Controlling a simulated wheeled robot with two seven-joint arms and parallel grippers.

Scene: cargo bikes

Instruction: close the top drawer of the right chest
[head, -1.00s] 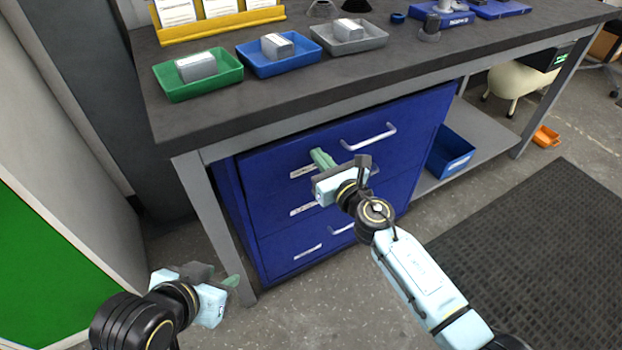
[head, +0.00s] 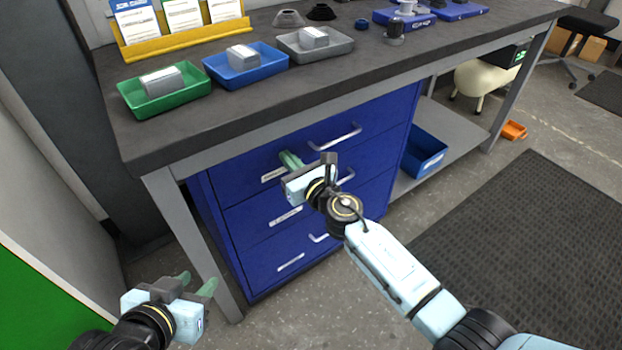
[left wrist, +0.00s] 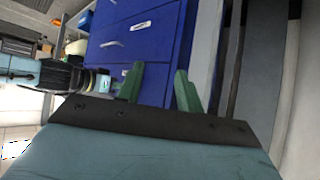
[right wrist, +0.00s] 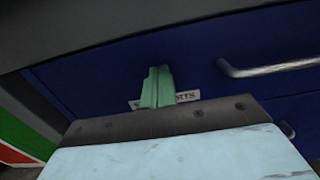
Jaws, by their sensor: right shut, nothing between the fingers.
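A blue chest with several drawers stands under the workbench. Its top drawer (head: 375,128) has a silver bar handle (head: 336,137) and a white label left of it. The drawer front looks about flush with the chest; a small gap cannot be ruled out. My right gripper (head: 290,160) is shut and empty, its green fingertips at the top drawer's front by the label. In the right wrist view the fingers (right wrist: 157,87) overlap the label; contact cannot be told. My left gripper (head: 194,284) is open and empty, low in front of the bench's left leg. Its spread fingers show in the left wrist view (left wrist: 158,88).
The grey bench top (head: 240,108) overhangs the chest and carries green, blue and grey trays. A bench leg (head: 190,245) stands left of the chest. A blue bin (head: 425,152) sits on the shelf to its right. Floor in front is clear, with a dark mat (head: 500,240).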

